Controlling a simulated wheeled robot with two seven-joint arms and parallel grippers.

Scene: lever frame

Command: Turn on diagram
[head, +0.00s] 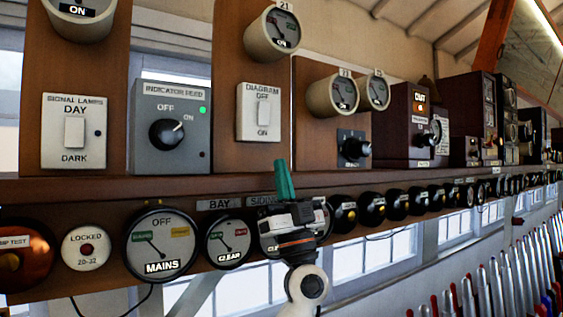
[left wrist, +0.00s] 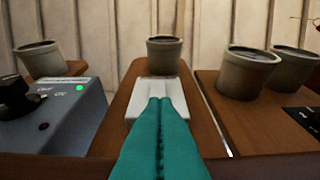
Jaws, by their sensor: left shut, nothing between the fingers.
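The diagram switch (head: 261,111) is a white plate labelled DIAGRAM, with OFF at the top and ON at the bottom, on a wooden panel. Its rocker (head: 264,113) is white; I cannot tell its position for sure. My left gripper (head: 284,180) has teal fingers pointing up, shut and empty, below and slightly right of the switch plate in the head view. In the left wrist view the shut fingers (left wrist: 161,135) point towards the white switch plate (left wrist: 158,88) and cover part of its near end. Contact is unclear. My right gripper is not in view.
Left of the switch is the grey indicator feed box (head: 171,127) with a knob and lit green lamp, then the signal lamps switch (head: 74,132). A wooden shelf edge (head: 170,188) runs below, above a row of round dials. Many levers (head: 500,275) stand at lower right.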

